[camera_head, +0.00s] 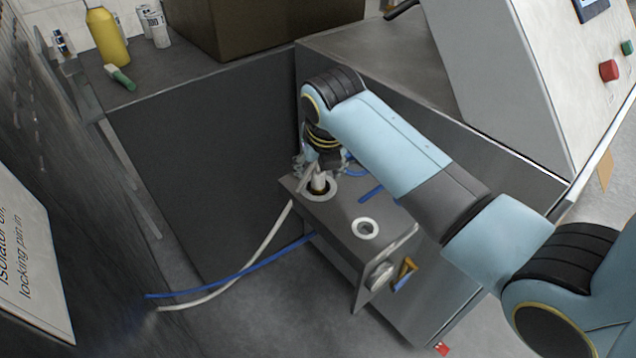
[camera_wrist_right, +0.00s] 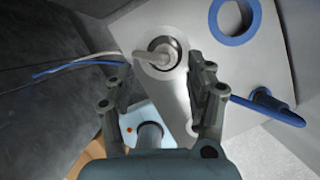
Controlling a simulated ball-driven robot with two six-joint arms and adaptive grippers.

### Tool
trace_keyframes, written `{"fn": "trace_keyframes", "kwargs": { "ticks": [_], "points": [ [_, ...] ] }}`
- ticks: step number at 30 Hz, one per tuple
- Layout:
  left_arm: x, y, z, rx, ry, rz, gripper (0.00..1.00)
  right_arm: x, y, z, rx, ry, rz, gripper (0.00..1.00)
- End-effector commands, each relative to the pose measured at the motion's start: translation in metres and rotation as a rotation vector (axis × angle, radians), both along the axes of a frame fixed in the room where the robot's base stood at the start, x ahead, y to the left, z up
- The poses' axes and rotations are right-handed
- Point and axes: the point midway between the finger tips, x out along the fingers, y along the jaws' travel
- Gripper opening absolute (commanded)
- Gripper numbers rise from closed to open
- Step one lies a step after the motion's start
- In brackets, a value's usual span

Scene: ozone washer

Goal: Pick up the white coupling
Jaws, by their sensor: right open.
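The white coupling (camera_head: 319,183) stands upright in a dark round port on top of a grey box (camera_head: 340,213), with the white hose (camera_head: 268,240) running off to the left. In the right wrist view the coupling (camera_wrist_right: 168,58) shows pale in its port, just beyond and between the fingertips. My right gripper (camera_head: 320,165) is directly over it, pointing down. Its two fingers (camera_wrist_right: 158,72) are spread apart with nothing held between them. I cannot tell whether a finger touches the coupling. My left gripper is not in view.
A blue ring (camera_wrist_right: 236,20) and a blue coupling (camera_wrist_right: 268,98) with a hose are right of the port in the wrist view. A white ring (camera_head: 366,229) lies nearer on the box. A grey cabinet (camera_head: 210,180) stands behind; a yellow bottle (camera_head: 106,37) is on top.

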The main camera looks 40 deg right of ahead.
Motion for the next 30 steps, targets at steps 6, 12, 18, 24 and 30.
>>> {"fn": "trace_keyframes", "kwargs": {
  "ticks": [6,12,18,24,30],
  "points": [
    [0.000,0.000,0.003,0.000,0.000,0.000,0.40,0.006,-0.008,-0.021,0.000,0.003,-0.002,0.55],
    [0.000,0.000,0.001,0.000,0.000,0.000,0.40,0.016,-0.013,-0.048,0.001,0.001,-0.001,0.55],
    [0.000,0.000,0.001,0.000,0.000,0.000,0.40,0.018,-0.014,-0.052,0.001,-0.002,-0.001,0.55],
    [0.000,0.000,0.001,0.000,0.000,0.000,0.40,0.018,-0.014,-0.052,0.001,0.000,-0.001,0.41],
    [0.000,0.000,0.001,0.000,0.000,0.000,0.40,0.018,-0.014,-0.051,0.000,0.000,-0.001,0.14]
  ]
}}
